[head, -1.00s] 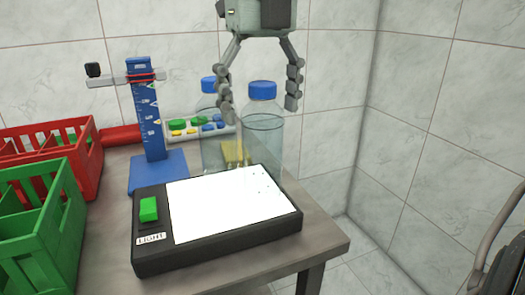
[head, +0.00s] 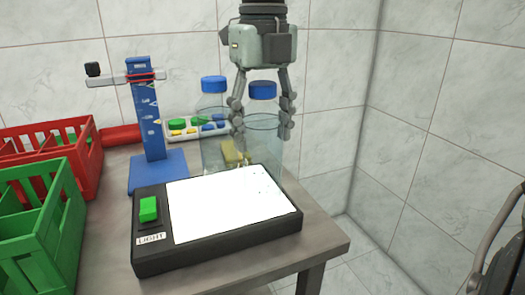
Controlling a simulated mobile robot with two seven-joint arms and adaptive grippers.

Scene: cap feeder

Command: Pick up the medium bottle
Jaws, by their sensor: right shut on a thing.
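Two clear bottles with blue caps stand side by side behind the light box. The right bottle (head: 263,150) has its cap (head: 262,91) between my right gripper's fingers. My right gripper (head: 262,127) comes down from above and is shut on this bottle, with a finger on either side below the cap. The left bottle (head: 212,140) stands beside it, partly hidden by a finger. I cannot tell from the picture which size each bottle is. Their bases are hidden behind the light box.
The black light box (head: 220,256) with a lit white top and green switch (head: 148,209) fills the table front. A blue measuring stand (head: 151,120), a tray of coloured caps (head: 182,128), a red crate (head: 84,160) and a green crate (head: 58,225) are to the left.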

